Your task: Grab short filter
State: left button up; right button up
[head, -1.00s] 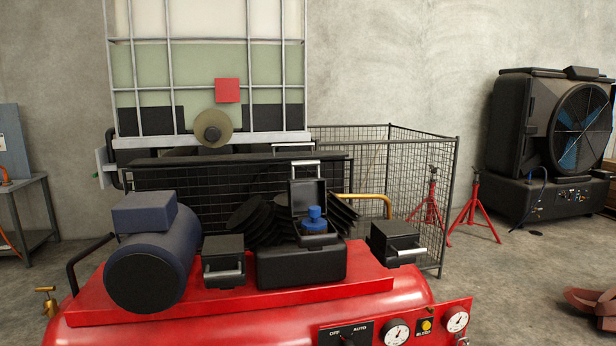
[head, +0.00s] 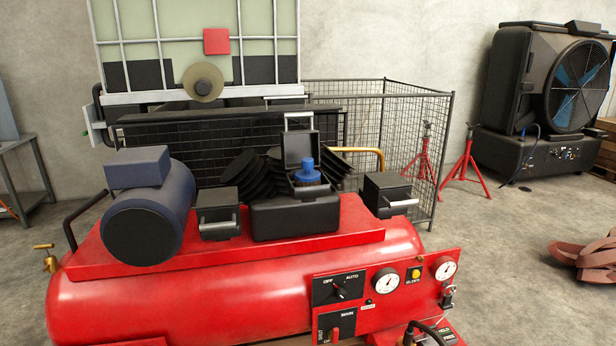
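No part is clearly marked as the short filter. Two similar black box-shaped parts with silver bars sit on the red compressor (head: 200,285), one left of centre (head: 217,214) and one at the right (head: 387,195). Between them is a black block (head: 295,217) with a blue round-topped part (head: 306,171) above it, in front of a raised black lid. I cannot tell which of these, if any, is the short filter. Neither of my grippers shows in the head view.
A dark blue motor (head: 150,207) fills the compressor's left top. A control panel (head: 350,290) with gauges faces front right. A wire mesh cage (head: 385,130) and a caged tank (head: 200,60) stand behind. Red stands (head: 460,165) and a big fan (head: 545,100) are right, with open floor between.

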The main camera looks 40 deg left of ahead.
aim_at(308, 176)
jog(key=i+l+u, duration=0.1)
jog(key=u, duration=0.85)
jog(key=i+l, duration=0.05)
jog(key=i, duration=0.05)
